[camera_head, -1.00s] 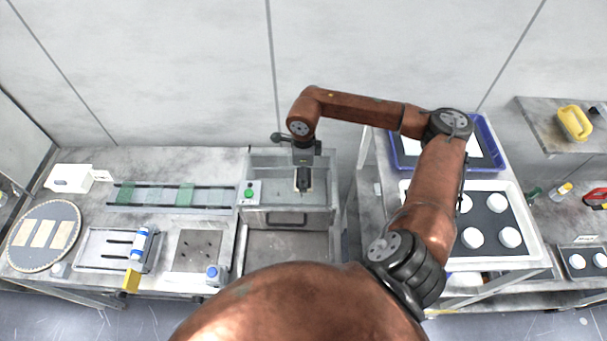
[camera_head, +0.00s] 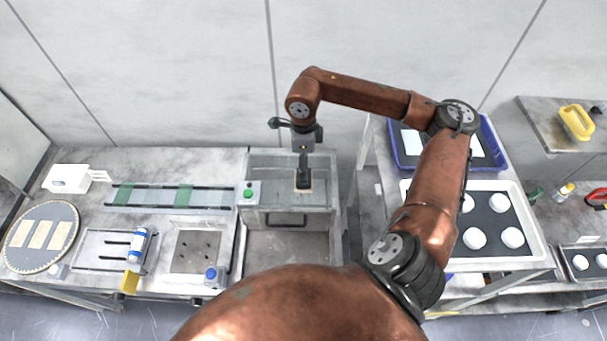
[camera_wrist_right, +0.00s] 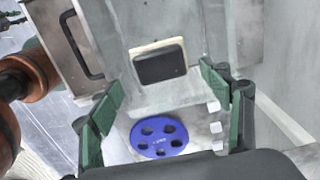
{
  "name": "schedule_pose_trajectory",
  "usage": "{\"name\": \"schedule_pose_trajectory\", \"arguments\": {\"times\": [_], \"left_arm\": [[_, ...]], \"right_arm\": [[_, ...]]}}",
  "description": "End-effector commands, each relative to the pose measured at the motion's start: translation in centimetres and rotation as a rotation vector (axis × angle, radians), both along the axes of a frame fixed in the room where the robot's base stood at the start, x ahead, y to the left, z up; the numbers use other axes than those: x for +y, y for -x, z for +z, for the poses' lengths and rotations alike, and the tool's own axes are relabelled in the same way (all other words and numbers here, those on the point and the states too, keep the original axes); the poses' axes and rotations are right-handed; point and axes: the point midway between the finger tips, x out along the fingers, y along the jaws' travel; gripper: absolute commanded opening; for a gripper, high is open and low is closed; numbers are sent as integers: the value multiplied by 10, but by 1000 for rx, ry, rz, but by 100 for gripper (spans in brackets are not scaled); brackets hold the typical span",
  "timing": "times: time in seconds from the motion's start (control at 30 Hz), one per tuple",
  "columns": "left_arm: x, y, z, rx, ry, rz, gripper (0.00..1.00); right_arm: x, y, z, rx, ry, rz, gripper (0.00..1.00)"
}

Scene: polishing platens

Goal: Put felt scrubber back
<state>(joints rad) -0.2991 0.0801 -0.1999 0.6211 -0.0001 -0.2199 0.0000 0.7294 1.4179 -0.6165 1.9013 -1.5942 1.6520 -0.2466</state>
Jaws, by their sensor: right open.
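The felt scrubber (camera_wrist_right: 160,64), a dark block on a cream felt pad, sits on a grey surface inside the clear-walled bay. My right gripper (camera_wrist_right: 163,88) is open, its green-padded fingers spread to either side, with the scrubber apart from them and beyond the fingertips. In the head view the right gripper (camera_head: 303,170) hangs over the bay, partly hiding the scrubber. A blue disc (camera_wrist_right: 159,136) with several holes lies lower in the wrist view, between the fingers. My left gripper is not in view.
The bay (camera_head: 328,203) has clear walls and a front handle.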

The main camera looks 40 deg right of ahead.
Motion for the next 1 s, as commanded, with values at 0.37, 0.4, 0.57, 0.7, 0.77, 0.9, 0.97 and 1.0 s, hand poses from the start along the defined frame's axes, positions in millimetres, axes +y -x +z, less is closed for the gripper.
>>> {"name": "schedule_pose_trajectory", "arguments": {"times": [0.37,0.4,0.57,0.7,0.77,0.9,0.97,1.0], "left_arm": [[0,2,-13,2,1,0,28],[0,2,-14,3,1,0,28],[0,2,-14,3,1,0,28],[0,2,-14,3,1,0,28],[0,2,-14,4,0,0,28],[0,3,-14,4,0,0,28],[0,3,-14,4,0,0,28],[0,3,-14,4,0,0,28]], "right_arm": [[0,-1,61,-1,-1,0,71],[0,-1,63,-1,-2,0,71],[0,0,67,0,-1,0,71],[0,0,67,1,-1,0,71],[0,0,67,1,-1,0,71],[0,0,67,1,-1,0,71],[0,0,67,1,-1,0,71],[0,0,67,1,-1,0,71]]}}
